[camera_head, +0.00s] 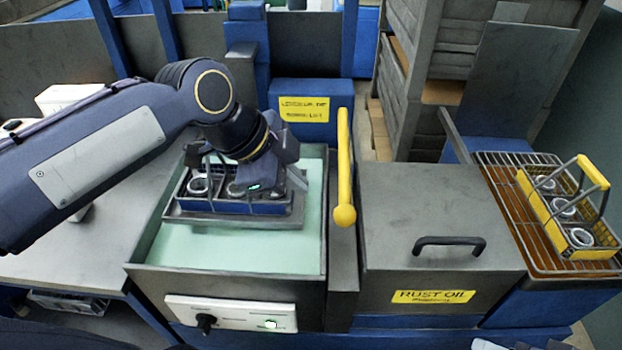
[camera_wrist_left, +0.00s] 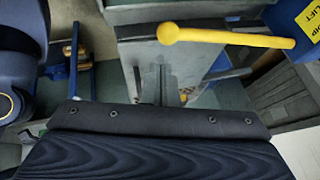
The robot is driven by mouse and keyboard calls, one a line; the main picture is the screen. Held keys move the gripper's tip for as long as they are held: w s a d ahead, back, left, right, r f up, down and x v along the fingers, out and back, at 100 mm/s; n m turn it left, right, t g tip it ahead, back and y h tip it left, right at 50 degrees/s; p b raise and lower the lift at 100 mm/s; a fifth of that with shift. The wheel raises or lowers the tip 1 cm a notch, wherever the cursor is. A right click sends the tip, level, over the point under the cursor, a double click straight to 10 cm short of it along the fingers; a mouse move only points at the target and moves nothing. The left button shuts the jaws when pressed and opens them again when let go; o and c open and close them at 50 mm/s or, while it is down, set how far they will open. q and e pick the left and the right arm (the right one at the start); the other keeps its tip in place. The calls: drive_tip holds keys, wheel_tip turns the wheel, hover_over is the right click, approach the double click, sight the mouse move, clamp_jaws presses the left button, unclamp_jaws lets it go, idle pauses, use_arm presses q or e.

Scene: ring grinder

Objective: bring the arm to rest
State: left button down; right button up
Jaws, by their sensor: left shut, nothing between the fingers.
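My left arm comes in from the left in the head view, bent down at the wrist. My left gripper (camera_head: 297,181) is shut and empty, over the right part of a blue wire basket. In the left wrist view its fingers (camera_wrist_left: 160,88) are together, below the yellow lever (camera_wrist_left: 225,38). The blue basket (camera_head: 236,207) holds metal rings and sits on a grey tray in the tank of pale green liquid (camera_head: 230,247). The arm hides part of the basket, and whether the gripper touches it is unclear. My right gripper is not seen.
The yellow lever (camera_head: 343,170) stands upright right of the tank. A closed rust oil box (camera_head: 440,213) with a black handle is beyond it. A yellow basket (camera_head: 567,220) of rings stands on a wire rack (camera_head: 507,196) at far right. Stacked grey crates (camera_head: 430,60) rise behind.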

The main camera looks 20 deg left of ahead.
use_arm(q)
drive_tip(key=shift+s+a+r, duration=0.1)
drive_tip(key=shift+a+r, duration=0.05)
drive_tip(key=s+a+f+n+p, duration=0.1)
drive_tip(key=s+a+f+n, duration=0.1)
drive_tip(key=s+f+n, duration=0.3)
drive_tip(key=s+a+f+n+t+p, duration=0.1)
drive_tip(key=s+f+n, duration=0.4)
drive_tip(key=n, duration=0.7)
drive_tip(key=shift+s+a+y+p, duration=0.4)
drive_tip(key=shift+s+a+p, duration=0.15)
drive_tip(key=shift+s+a, duration=0.45)
drive_tip(key=shift+s+d, duration=0.15)
